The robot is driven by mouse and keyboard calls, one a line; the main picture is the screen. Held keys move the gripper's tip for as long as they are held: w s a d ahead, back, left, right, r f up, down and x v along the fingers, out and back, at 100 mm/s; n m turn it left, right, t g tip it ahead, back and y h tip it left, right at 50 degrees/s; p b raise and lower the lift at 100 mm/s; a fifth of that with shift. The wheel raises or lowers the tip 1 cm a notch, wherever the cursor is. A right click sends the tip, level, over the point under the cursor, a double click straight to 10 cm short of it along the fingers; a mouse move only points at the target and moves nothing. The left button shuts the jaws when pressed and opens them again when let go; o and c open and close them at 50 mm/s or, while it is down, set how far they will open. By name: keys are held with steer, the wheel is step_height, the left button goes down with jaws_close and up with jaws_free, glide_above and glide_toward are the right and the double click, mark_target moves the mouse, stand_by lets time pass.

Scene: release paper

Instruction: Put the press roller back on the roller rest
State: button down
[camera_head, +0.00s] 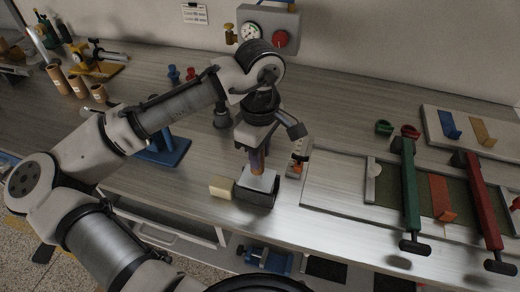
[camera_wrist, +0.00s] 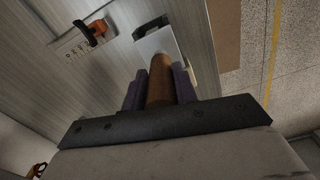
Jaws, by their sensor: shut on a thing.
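My gripper (camera_head: 259,152) points down near the front edge of the bench. It is shut on the brown handle (camera_wrist: 160,82) of the press roller, between two purple-grey fingers in the wrist view. Below the handle the roller has a pale metal top plate (camera_head: 259,181) and a dark body (camera_head: 262,197). I cannot tell whether it touches the bench. A cream block (camera_head: 222,187) is close beside it on the left. A blue stand (camera_head: 168,150) stands further left, partly behind my arm. I cannot tell for sure which thing is the roller rest.
A board with a green-handled bar (camera_head: 410,190) and a red-handled bar (camera_head: 480,195) lies to the right. A small plate with an orange part (camera_wrist: 97,30) lies near the roller. An open drawer (camera_head: 170,225) is below the bench edge. A gauge box (camera_head: 268,30) is at the back.

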steer(key=shift+f, duration=0.4)
steer(key=c, duration=1)
jaws_free()
step_height(320, 180, up, 14)
steer(key=shift+f+b, duration=0.1)
steer(key=shift+b, duration=0.85)
